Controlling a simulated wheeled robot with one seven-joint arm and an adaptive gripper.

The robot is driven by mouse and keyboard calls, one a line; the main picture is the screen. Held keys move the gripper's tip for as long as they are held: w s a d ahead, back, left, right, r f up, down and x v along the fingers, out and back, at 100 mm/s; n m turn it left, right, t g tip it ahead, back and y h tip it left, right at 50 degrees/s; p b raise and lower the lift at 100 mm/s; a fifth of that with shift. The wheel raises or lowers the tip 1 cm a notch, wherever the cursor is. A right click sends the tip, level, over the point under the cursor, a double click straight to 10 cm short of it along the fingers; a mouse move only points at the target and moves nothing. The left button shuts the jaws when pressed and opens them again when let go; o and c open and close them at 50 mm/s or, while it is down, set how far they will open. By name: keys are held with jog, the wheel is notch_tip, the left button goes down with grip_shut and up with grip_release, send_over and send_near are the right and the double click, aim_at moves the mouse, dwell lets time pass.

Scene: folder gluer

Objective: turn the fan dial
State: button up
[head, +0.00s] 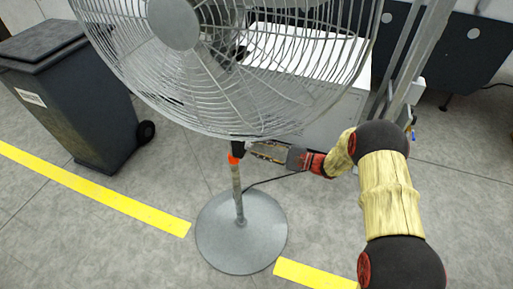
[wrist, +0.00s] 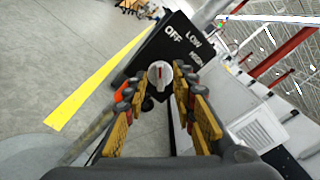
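The fan (head: 240,60) stands upright on a pole with a round grey base (head: 241,232). In the wrist view its black control box (wrist: 175,45) carries the labels OFF, LOW and one more word that looks like HIGH. The fan dial (wrist: 159,74) is a round white-grey knob on this box, with a small mark on it. My gripper (wrist: 155,95) is open, its two fingers on either side of the dial in the picture. I cannot tell whether they touch it. In the head view my gripper (head: 262,152) is beside the pole just below the cage, and the dial is hidden.
A dark wheeled bin (head: 75,95) stands at the left. A white machine (head: 310,60) is behind the fan, with a grey metal post (head: 415,60) to its right. Yellow floor tape (head: 95,190) crosses the floor. A thin black cable (head: 275,179) runs behind the pole.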

jog(key=v, duration=1)
jog(key=shift+d, duration=0.15)
